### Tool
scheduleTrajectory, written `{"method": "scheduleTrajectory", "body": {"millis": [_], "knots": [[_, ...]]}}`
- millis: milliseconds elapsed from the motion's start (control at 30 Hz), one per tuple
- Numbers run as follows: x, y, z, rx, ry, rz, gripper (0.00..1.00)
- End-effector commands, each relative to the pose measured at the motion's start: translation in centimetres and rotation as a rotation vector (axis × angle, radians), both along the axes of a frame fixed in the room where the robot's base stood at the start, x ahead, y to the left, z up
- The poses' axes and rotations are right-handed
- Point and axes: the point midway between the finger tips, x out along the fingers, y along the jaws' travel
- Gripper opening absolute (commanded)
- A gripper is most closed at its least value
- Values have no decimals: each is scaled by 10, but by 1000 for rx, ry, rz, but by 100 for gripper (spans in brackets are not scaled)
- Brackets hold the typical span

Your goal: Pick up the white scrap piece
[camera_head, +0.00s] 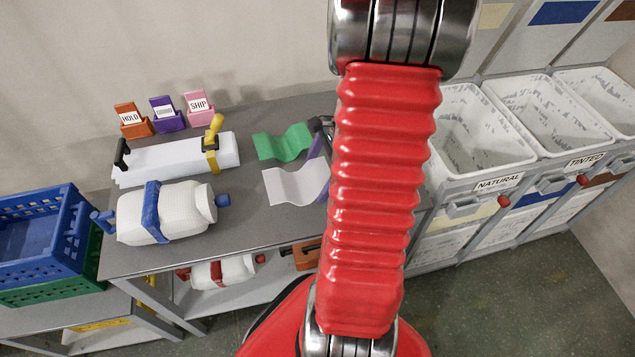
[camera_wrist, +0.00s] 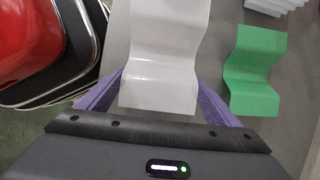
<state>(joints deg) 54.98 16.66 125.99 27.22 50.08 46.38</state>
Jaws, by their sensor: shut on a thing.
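The white scrap piece (camera_head: 294,187) is a wavy, corrugated sheet on the grey table in the head view. In the wrist view the white scrap piece (camera_wrist: 162,55) reaches down between the purple fingers of my gripper (camera_wrist: 158,95). The fingers are shut on its near end, one at each side. I cannot tell whether the sheet is clear of the table. A green corrugated piece (camera_head: 283,143) lies just behind it, apart from it, and also shows at right in the wrist view (camera_wrist: 257,70).
HOLD (camera_head: 131,119) and SHIP (camera_head: 199,107) holders stand behind.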

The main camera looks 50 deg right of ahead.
Motion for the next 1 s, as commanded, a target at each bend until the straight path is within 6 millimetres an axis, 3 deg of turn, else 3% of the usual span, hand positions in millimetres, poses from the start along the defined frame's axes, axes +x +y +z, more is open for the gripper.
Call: {"method": "scheduleTrajectory", "body": {"millis": [200,367,1000], "knots": [[0,0,36,-3,-2,0,63],[0,0,52,0,-1,0,63],[0,0,55,0,0,-1,63]]}}
